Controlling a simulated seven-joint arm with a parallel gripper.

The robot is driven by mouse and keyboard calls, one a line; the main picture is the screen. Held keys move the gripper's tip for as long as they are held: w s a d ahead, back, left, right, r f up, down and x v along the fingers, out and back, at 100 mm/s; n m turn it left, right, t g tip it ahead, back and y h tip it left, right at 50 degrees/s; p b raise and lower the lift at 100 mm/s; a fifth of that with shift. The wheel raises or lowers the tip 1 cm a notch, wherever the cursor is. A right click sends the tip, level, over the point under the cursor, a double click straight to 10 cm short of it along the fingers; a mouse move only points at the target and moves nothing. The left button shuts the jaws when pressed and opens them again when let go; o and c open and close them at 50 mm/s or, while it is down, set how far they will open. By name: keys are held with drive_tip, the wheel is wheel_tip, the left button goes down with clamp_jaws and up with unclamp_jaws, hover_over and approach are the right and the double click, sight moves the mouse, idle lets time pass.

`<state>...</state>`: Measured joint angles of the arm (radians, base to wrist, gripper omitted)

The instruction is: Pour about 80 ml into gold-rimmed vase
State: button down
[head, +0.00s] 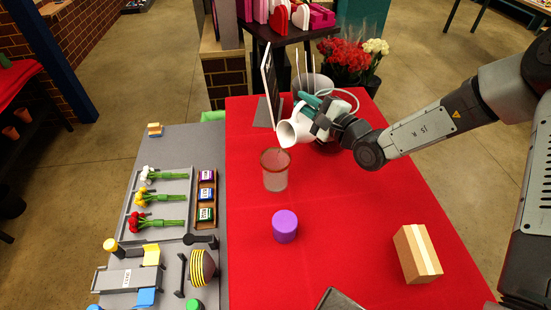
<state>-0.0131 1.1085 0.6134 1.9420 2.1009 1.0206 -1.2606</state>
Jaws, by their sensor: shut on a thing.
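A translucent vase (274,176) with a reddish-gold rim stands upright on the red tablecloth. My gripper (320,124) is shut on a white jug (301,122), behind and to the right of the vase. The jug is held tilted far over, its open mouth facing left and down towards the vase. The mouth appears above and beyond the vase rim, apart from it. I see no stream of water, and the liquid level in the vase cannot be made out. The fingers partly cover the jug's right side.
A purple cylinder (285,225) stands in front of the vase. A cardboard box (417,253) is at front right. A grey table (173,139) with flowers and tools lies left. The cloth's right middle is clear.

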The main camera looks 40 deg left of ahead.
drive_tip(key=shift+s+a+r+n, duration=0.1)
drive_tip(key=shift+s+r+n, duration=0.1)
drive_tip(key=shift+s, duration=0.15)
drive_tip(key=shift+s+a+r+n, duration=0.1)
drive_tip(key=shift+s+n, duration=0.1)
drive_tip(key=shift+s, duration=0.15)
drive_tip(key=w+f+m, duration=0.1)
drive_tip(key=w+m, duration=0.1)
drive_tip(key=w+d+f+m, duration=0.1)
drive_tip(key=w, duration=0.1)
drive_tip(key=shift+w+f+m, duration=0.1)
drive_tip(key=shift+f+m, duration=0.2)
drive_tip(key=shift+f, duration=0.05)
drive_tip(key=shift+w+d+f+m, duration=0.1)
drive_tip(key=shift+w+f+m, duration=0.35)
drive_tip(key=shift+f+m, duration=0.25)
drive_tip(key=shift+w+d+f+m, duration=0.1)
drive_tip(key=shift+w+f+m, duration=0.45)
drive_tip(key=shift+m, duration=0.25)
drive_tip(key=shift+s, duration=0.1)
drive_tip(key=shift+f, duration=0.1)
idle(0.3)
